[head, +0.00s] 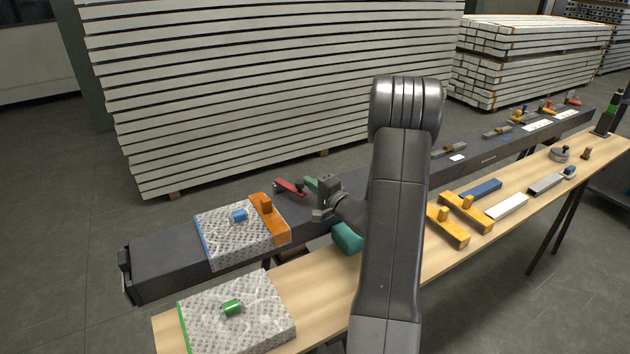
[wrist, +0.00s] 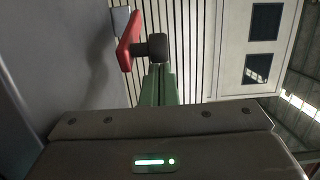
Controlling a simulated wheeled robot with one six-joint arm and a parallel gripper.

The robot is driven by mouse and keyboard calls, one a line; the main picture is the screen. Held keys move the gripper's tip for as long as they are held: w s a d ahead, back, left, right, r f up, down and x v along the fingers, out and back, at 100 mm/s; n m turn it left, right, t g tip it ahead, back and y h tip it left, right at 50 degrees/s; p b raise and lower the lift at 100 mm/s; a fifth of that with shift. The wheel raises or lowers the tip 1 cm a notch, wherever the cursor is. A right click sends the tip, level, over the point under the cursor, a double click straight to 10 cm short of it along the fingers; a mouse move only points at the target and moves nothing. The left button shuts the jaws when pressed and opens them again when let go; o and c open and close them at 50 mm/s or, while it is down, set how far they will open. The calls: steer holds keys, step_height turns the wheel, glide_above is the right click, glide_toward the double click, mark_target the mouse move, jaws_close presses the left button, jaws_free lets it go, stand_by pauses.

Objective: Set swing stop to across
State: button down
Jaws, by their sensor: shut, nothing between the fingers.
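The swing stop appears to be the red bar (head: 289,187) with a dark knob (head: 299,184), on the long dark beam. It lies at a slant to the beam's length and is not parallel to the orange bar. In the wrist view the red bar (wrist: 128,40) and its dark knob (wrist: 155,47) are just beyond my fingertips. My gripper (head: 309,182) has green fingers and is just right of the knob. The fingers (wrist: 158,70) are together and empty. I cannot tell whether they touch the knob.
An orange bar (head: 268,218) and a wrapped grey pad with a blue knob (head: 239,215) are left on the beam (head: 160,270). Another wrapped pad (head: 255,335) and yellow pieces (head: 447,226) lie on the wooden bench (head: 300,290). Stacked white panels (head: 270,80) stand behind.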

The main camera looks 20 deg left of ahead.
mark_target(302, 187)
steer(key=shift+s, duration=0.1)
steer(key=shift+s+f+b, duration=0.1)
steer(key=shift+f+b, duration=0.1)
steer(key=shift+b, duration=0.5)
steer(key=shift+s+a+f+b, duration=0.15)
steer(key=shift+s+b, duration=0.35)
steer(key=shift+b, duration=0.7)
steer(key=shift+s+a+b, duration=0.3)
steer(key=shift+s+b, duration=0.35)
steer(key=shift+b, duration=0.6)
steer(key=shift+s+r, duration=0.2)
steer(key=shift+r, duration=0.15)
steer(key=b+v, duration=0.2)
steer(key=v, duration=1.1)
steer(key=shift+s+d, duration=0.2)
steer(key=shift+d, duration=0.1)
